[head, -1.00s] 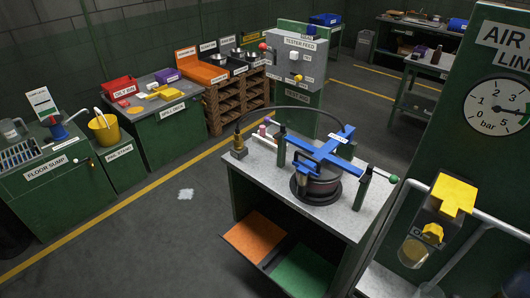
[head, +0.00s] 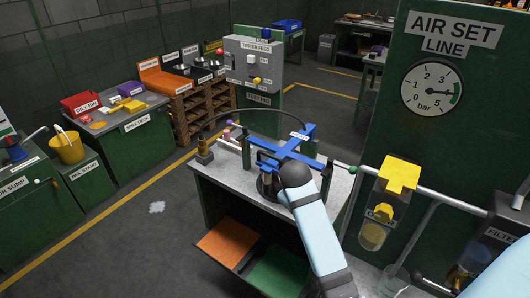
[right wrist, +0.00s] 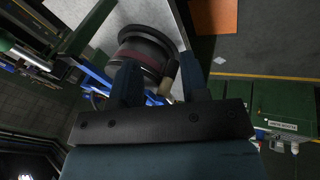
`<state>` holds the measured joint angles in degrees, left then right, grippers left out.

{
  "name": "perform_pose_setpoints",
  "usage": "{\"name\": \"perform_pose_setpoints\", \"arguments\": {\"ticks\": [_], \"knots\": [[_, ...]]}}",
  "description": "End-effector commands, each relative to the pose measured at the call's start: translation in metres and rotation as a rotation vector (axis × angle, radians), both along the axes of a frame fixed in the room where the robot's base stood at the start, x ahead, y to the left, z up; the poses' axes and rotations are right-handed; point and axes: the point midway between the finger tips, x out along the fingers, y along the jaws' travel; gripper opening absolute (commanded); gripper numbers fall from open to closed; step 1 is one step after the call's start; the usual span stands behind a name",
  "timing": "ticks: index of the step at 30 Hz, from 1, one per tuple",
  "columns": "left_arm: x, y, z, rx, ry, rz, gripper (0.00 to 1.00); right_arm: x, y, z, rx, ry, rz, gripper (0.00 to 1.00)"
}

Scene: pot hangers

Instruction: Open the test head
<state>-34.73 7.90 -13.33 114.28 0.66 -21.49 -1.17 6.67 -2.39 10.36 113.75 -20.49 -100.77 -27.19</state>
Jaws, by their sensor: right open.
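The test head is a blue cross-shaped clamp (head: 296,143) over a dark round pot (head: 266,186) on a grey-topped bench (head: 225,178). My right arm comes in from the lower right, and its dark end covers most of the pot. My right gripper (right wrist: 160,82) is open in the right wrist view. Its fingers point at the dark pot (right wrist: 146,45), which has a reddish band. A tan cylindrical piece (right wrist: 168,74) shows between the fingers; contact cannot be told. Blue clamp parts (right wrist: 98,72) show behind the left finger. My left gripper is out of view.
A green-knobbed rod (head: 352,169) sticks out at the bench's right. Beside it stand a yellow-topped air unit (head: 398,175) and a green panel with a gauge (head: 432,88). A black hose (head: 235,112) arches behind the clamp. Open floor lies left of the bench.

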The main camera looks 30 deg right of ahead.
Motion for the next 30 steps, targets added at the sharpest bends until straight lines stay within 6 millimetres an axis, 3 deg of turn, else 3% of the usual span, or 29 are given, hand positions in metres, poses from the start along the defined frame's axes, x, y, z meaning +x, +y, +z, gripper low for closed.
{"name": "perform_pose_setpoints", "arguments": {"ticks": [1, 9, 13, 18, 24, 30], "knots": [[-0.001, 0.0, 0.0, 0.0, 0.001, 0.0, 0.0, 0.023, -0.006, 0.013, 0.002, 0.011, -0.007, 0.41], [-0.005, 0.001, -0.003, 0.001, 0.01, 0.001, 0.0, 0.116, -0.025, 0.08, 0.042, 0.124, 0.041, 0.41], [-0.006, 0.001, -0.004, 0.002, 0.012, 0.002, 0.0, 0.152, -0.02, 0.118, 0.08, 0.173, 0.103, 0.41], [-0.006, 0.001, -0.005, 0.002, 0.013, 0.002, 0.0, 0.18, -0.01, 0.155, 0.117, 0.217, 0.176, 0.41], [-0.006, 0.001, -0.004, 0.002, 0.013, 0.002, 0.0, 0.19, -0.007, 0.166, 0.13, 0.235, 0.208, 0.41], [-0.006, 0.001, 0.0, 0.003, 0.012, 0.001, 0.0, 0.191, -0.011, 0.14, 0.13, 0.238, 0.208, 0.41]]}}
